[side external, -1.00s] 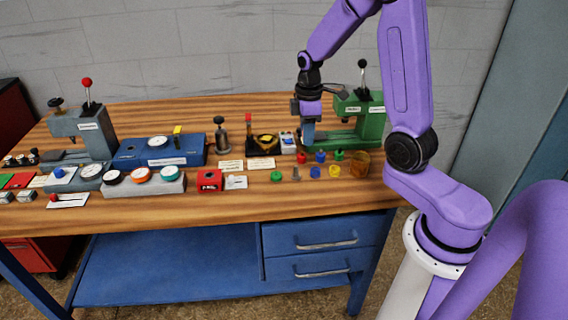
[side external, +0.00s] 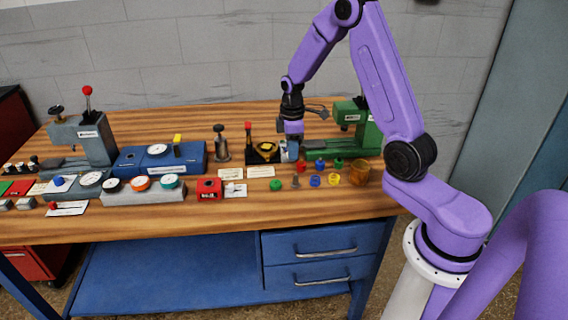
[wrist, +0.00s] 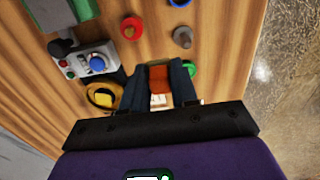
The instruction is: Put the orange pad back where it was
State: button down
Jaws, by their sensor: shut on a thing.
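My gripper (side external: 292,152) is over the right half of the bench, beside the small grey box with a blue knob. In the wrist view my gripper (wrist: 158,72) is shut on the orange pad (wrist: 159,80), which shows between the two dark fingers. The pad cannot be made out in the side view. What lies directly under it is mostly hidden by the fingers.
The grey box with blue knob (wrist: 92,62) and a black holder with a yellow part (wrist: 103,97) are close beside my fingers. A green press (side external: 345,140) stands behind right. Small coloured caps (side external: 334,180) and an amber cup (side external: 359,173) are to the right.

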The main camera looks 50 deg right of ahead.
send_over(284, 171)
notch_tip(284, 171, down, 5)
jog(key=shift+r, duration=0.2)
jog(key=shift+f, duration=1.65)
jog(key=shift+f, duration=0.1)
jog(key=c, duration=0.9)
grip_release()
jog(key=shift+o, duration=0.2)
